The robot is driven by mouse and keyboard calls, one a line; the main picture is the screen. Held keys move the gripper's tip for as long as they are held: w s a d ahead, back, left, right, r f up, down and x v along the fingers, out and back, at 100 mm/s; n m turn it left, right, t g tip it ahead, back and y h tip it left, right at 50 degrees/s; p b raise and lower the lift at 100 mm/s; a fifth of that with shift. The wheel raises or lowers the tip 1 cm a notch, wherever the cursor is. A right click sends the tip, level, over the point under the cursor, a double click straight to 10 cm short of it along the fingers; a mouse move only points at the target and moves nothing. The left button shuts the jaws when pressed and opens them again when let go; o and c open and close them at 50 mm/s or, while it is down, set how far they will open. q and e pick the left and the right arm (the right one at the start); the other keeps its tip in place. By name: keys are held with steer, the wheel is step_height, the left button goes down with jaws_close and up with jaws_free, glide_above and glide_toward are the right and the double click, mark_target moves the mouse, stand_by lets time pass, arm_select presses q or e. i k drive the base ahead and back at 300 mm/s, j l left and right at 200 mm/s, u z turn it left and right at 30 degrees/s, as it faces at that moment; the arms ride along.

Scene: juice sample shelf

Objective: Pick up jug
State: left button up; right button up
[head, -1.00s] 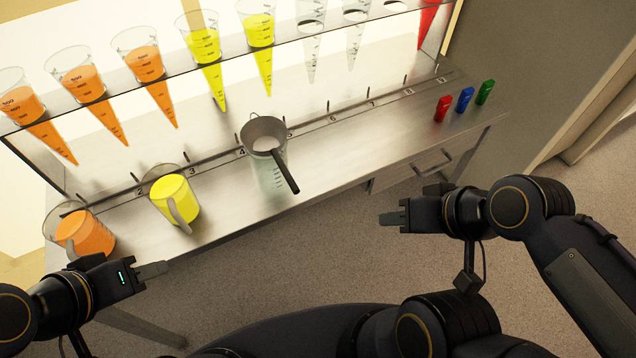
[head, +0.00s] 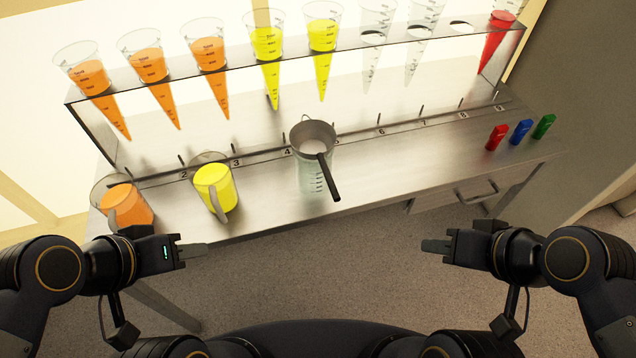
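Three jugs stand on the metal shelf counter. The jug with orange juice (head: 126,208) is at the left, with my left arm in front of its lower edge. The jug with yellow juice (head: 212,185) is right of it, its handle facing me. A clear jug (head: 309,178) stands near the middle with a metal strainer (head: 314,136) on top. My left gripper (head: 197,250) is in front of the counter, below the yellow jug and apart from it. My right gripper (head: 432,246) is in front of the counter's right half, holding nothing visible. Both grippers' finger gaps are unclear.
A rack (head: 345,54) above the counter holds several cones with orange, yellow, clear and red contents. Red (head: 496,138), blue (head: 521,132) and green (head: 544,126) small objects stand at the counter's right. The counter between strainer and red object is clear.

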mark_target(209, 173)
steer(key=k, duration=0.2)
steer(key=k+z, duration=0.15)
steer(key=z, duration=0.2)
steer(key=k+z, duration=0.15)
steer(key=z, duration=0.25)
steer(key=k+l+z, duration=0.15)
steer(key=z, duration=0.2)
steer(key=j+z, duration=0.15)
steer(key=j, duration=0.35)
steer(key=k+j+z, duration=0.2)
steer(key=j, duration=0.25)
steer(key=j+z, duration=0.15)
steer(key=j, duration=0.3)
steer(key=k+j+z, duration=0.15)
steer(key=j, duration=0.3)
